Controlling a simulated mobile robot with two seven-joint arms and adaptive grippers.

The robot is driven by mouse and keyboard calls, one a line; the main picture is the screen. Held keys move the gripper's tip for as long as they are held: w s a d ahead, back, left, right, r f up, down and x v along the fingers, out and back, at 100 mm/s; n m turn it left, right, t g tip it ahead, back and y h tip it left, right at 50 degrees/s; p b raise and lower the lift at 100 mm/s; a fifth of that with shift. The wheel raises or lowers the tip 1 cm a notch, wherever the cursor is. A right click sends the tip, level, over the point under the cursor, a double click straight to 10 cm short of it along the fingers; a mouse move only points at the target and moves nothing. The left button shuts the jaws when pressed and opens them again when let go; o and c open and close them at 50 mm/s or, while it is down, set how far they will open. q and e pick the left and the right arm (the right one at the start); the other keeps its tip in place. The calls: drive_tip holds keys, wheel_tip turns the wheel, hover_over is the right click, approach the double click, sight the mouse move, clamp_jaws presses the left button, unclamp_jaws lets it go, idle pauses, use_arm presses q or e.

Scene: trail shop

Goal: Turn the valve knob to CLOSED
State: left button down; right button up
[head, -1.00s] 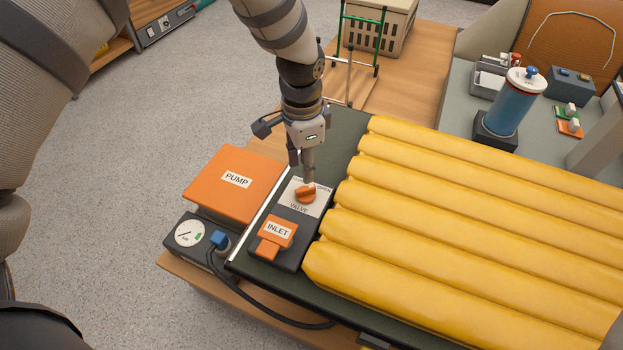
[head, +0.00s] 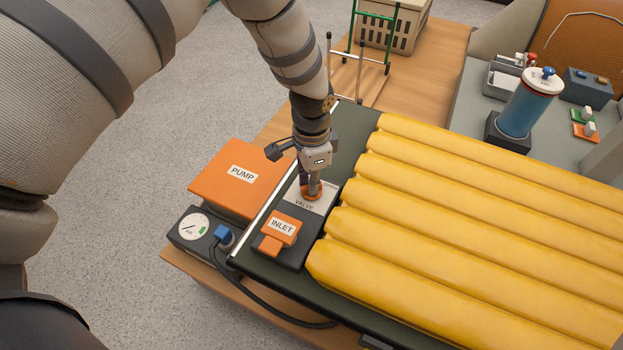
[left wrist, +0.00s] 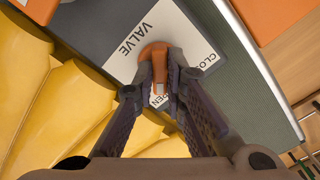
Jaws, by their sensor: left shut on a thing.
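The valve knob (head: 304,193) is orange and sits on a white plate marked VALVE on the dark block beside the yellow mat. My left gripper (head: 312,191) comes down on it from above and hides most of it. In the left wrist view the knob (left wrist: 154,50) stands between the two fingertips of my left gripper (left wrist: 159,78), which are shut on its grip bar. The CLOSED mark (left wrist: 198,58) is to the right of the fingers, partly hidden. My right gripper is not in view.
The orange INLET part (head: 280,230) sits just in front of the knob on the same block. The orange PUMP box (head: 236,180) and a gauge (head: 193,228) stand to the left. The yellow mat (head: 450,240) fills the right side.

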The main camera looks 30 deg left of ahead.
use_arm(q)
drive_tip(key=shift+n, duration=0.4)
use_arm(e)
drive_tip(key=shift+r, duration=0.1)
use_arm(q)
drive_tip(key=n, duration=0.2)
drive_tip(key=shift+r+n+p, duration=0.1)
drive_tip(key=shift+n+p, duration=0.3)
drive_tip(key=n, duration=0.5)
drive_tip(key=shift+n+p, duration=0.3)
drive_tip(key=shift+p, duration=0.05)
drive_tip(key=n, duration=0.4)
drive_tip(key=shift+n, duration=2.4)
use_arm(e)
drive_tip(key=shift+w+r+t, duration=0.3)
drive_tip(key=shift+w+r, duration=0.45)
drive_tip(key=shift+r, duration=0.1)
use_arm(q)
drive_tip(key=c, duration=1.6)
unclamp_jaws()
drive_tip(key=shift+c, duration=0.2)
